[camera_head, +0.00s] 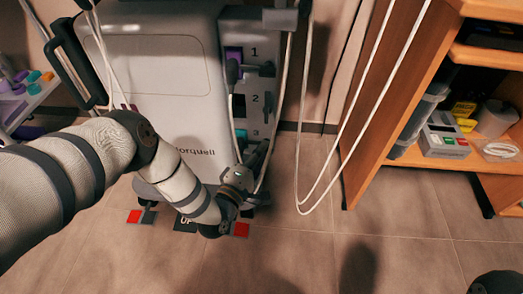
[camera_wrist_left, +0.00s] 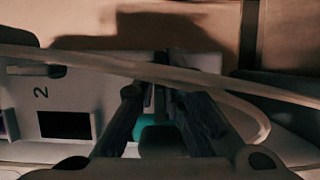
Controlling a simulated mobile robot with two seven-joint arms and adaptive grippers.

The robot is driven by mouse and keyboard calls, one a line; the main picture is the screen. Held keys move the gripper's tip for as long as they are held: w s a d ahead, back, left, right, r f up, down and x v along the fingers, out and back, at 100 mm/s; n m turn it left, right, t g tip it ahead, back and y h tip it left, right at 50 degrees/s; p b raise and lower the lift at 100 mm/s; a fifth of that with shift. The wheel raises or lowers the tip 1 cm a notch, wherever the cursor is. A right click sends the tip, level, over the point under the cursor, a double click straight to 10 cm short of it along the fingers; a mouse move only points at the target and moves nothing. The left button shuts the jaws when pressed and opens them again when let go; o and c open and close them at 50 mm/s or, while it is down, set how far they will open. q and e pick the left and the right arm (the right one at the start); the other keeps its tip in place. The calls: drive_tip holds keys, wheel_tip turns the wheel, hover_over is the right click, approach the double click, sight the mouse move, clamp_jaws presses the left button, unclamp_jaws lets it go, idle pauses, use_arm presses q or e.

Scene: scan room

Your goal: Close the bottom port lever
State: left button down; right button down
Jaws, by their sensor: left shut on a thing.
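The grey port panel (camera_head: 235,20) is on the right side of the machine, with ports 1, 2 and 3 stacked top to bottom. The bottom port (camera_head: 241,134) is teal, and a bit of teal shows between the fingers in the left wrist view (camera_wrist_left: 152,124). My left gripper (camera_head: 258,153) is at the bottom port's right side, its fingers closed on what seems to be the bottom port lever (camera_wrist_left: 160,98). The fingers mostly hide this lever, so its angle cannot be told. The upper lever (camera_head: 267,69) and middle lever (camera_head: 268,101) are dark.
White cables (camera_head: 300,150) hang beside the panel, and one crosses close over the fingers in the left wrist view (camera_wrist_left: 180,72). A wooden shelf (camera_head: 390,95) with several items stands at the right. A side cart (camera_head: 22,100) is at the left. Floor between is clear.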

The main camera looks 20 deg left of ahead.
use_arm(q)
drive_tip(key=c, duration=1.7)
unclamp_jaws()
drive_tip(key=shift+w+r, duration=0.2)
drive_tip(key=shift+w, duration=0.05)
drive_tip(key=shift+s+d+f, duration=0.1)
drive_tip(key=shift+s+f, duration=0.05)
drive_tip(key=s, duration=0.4)
drive_tip(key=s+a, duration=0.1)
drive_tip(key=s, duration=0.7)
drive_tip(key=shift+a, duration=0.2)
